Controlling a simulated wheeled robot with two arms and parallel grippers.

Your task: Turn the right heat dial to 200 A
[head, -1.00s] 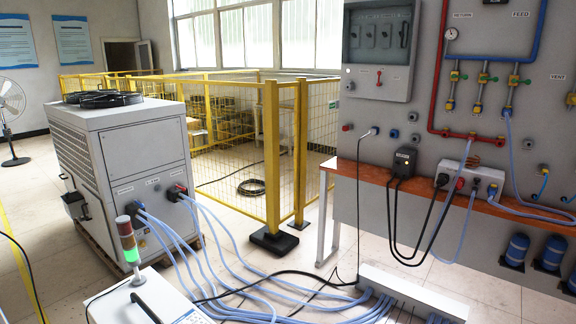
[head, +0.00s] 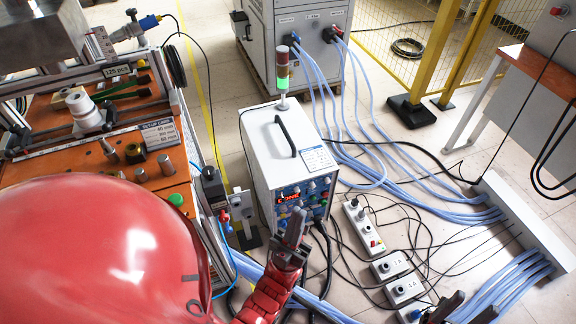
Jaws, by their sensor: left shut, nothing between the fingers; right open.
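The white induction heater unit (head: 265,150) stands on the floor at the centre of the head view, with a black handle on top. Its front panel (head: 318,200) carries a red lit display (head: 289,196) and several small knobs. The panel is seen steeply from above, so I cannot tell which knob is the right heat dial or read its setting. My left gripper (head: 297,218) is shut and empty, pointing up in front of the panel and hiding part of it; I cannot tell if it touches. My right gripper (head: 464,308) is open at the bottom edge, right of the heater.
An orange-topped workbench (head: 90,150) with fixtures stands left. A signal tower (head: 282,75) with green lit rises behind the heater's top. Blue hoses (head: 400,190), black cables and power strips (head: 362,226) cover the floor right of it. A grey cabinet (head: 295,30) stands behind.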

